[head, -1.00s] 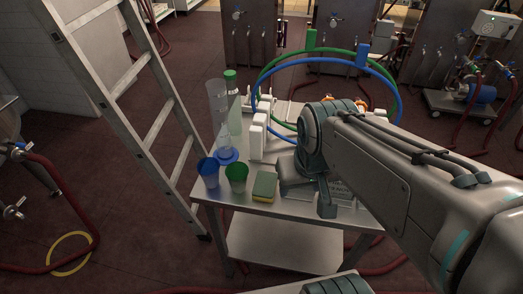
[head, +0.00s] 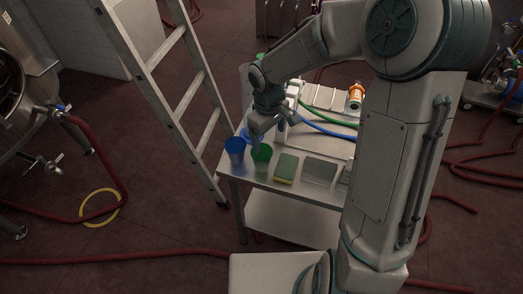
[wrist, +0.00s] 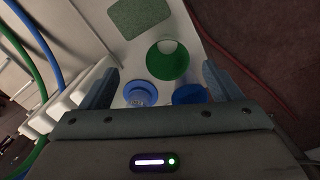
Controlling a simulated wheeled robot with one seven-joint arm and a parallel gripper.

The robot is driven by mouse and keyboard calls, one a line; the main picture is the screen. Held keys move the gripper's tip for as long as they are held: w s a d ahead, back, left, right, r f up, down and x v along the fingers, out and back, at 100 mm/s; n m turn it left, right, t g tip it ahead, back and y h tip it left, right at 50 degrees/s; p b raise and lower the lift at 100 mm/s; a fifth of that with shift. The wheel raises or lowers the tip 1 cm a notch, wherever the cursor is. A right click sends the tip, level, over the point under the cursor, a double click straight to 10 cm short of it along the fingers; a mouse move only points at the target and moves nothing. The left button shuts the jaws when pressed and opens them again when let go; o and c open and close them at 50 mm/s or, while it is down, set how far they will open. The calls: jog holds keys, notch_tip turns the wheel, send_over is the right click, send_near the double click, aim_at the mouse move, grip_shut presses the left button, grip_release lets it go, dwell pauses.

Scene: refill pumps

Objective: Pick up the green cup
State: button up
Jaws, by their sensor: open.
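The green cup (head: 261,157) stands upright near the front left of the metal table (head: 262,178), between a blue cup (head: 235,150) and a green and yellow sponge. My gripper (head: 266,132) is open and empty, pointing down just above and behind the cups. In the wrist view the green cup (wrist: 167,61) shows from above, ahead of the space between my two fingers (wrist: 155,88). The blue cup (wrist: 189,94) is close to the right finger. A blue round base with a clear vessel (wrist: 140,93) lies between the fingers.
The sponge (head: 286,168) and a grey tray (head: 319,172) stand right of the green cup. A ladder (head: 172,90) leans close to the table's left side. Green and blue hoses (head: 325,126) cross the table behind. White blocks (wrist: 72,112) flank the left finger.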

jog(key=a, duration=0.1)
send_over(261, 159)
jog(key=s, duration=0.2)
jog(key=shift+n, duration=0.3)
jog(key=f, duration=0.9)
jog(key=shift+s+d+f, duration=0.15)
jog(key=shift+d+f, duration=0.05)
jog(key=shift+d, duration=0.15)
jog(key=f, duration=0.1)
jog(key=f+p, duration=0.1)
jog(key=f, duration=0.2)
jog(key=shift+a, duration=0.3)
jog(key=shift+f+p, duration=0.3)
jog(key=shift+f, duration=0.35)
jog(key=c, duration=1)
